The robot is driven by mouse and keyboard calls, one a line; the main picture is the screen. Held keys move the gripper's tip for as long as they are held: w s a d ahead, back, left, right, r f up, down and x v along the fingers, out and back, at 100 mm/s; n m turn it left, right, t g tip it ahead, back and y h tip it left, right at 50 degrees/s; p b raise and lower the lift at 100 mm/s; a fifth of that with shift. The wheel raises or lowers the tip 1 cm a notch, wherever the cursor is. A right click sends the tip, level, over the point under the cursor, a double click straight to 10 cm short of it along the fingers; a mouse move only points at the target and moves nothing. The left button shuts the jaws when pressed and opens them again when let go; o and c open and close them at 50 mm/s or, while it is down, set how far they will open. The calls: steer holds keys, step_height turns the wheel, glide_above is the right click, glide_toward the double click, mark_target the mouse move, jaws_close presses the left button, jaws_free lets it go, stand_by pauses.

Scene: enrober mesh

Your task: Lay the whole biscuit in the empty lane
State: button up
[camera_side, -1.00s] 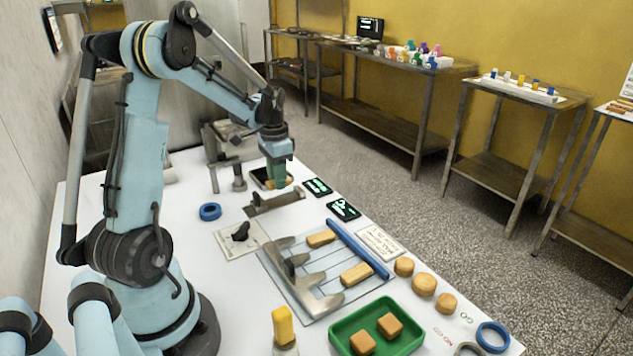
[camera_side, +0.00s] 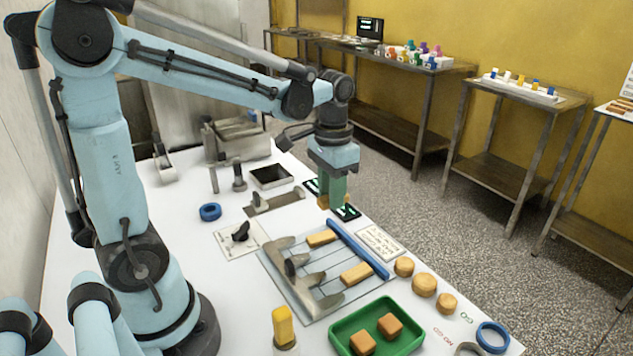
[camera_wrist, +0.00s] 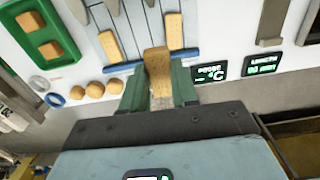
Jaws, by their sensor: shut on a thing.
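My gripper (camera_side: 333,190) is shut on a tan oblong biscuit, held above the table near two dark displays. In the wrist view the biscuit (camera_wrist: 158,62) stands out between the green fingers (camera_wrist: 159,90). Its far end overlaps the blue bar in that picture. The wire mesh (camera_side: 312,270) lies below and left of my gripper in the side view. Two oblong biscuits lie on it, one farther back (camera_side: 322,238) and one nearer (camera_side: 356,273). Bare wires show between them. The held biscuit's lower side is mostly hidden by the fingers in the side view.
A raised blue bar (camera_side: 357,247) runs along the mesh's right edge. A green tray (camera_side: 340,336) holds two biscuits. Several round biscuits (camera_side: 424,285) lie on the right. A black-rimmed tray (camera_side: 271,177) stands empty behind. A display (camera_side: 346,211) is close below my gripper.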

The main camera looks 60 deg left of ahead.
steer(key=s+d, duration=0.3)
steer(key=d, duration=0.4)
steer(key=s+d, duration=0.3)
steer(key=d, duration=0.3)
glide_above(335, 258)
step_height(335, 258, down, 7)
steer(key=shift+d+f, duration=0.1)
steer(key=shift+d, duration=0.05)
steer(key=shift+f, duration=2)
steer(key=shift+f, duration=0.1)
steer(key=o, duration=0.8)
step_height(335, 258, up, 12)
steer(key=s+t, duration=0.1)
steer(key=t, duration=0.1)
steer(key=s+d+t, duration=0.1)
steer(key=s+t, duration=0.1)
steer(key=s+d+r+t, duration=0.1)
steer(key=t, duration=0.2)
steer(key=shift+s+r, duration=0.1)
steer(key=shift+s, duration=0.15)
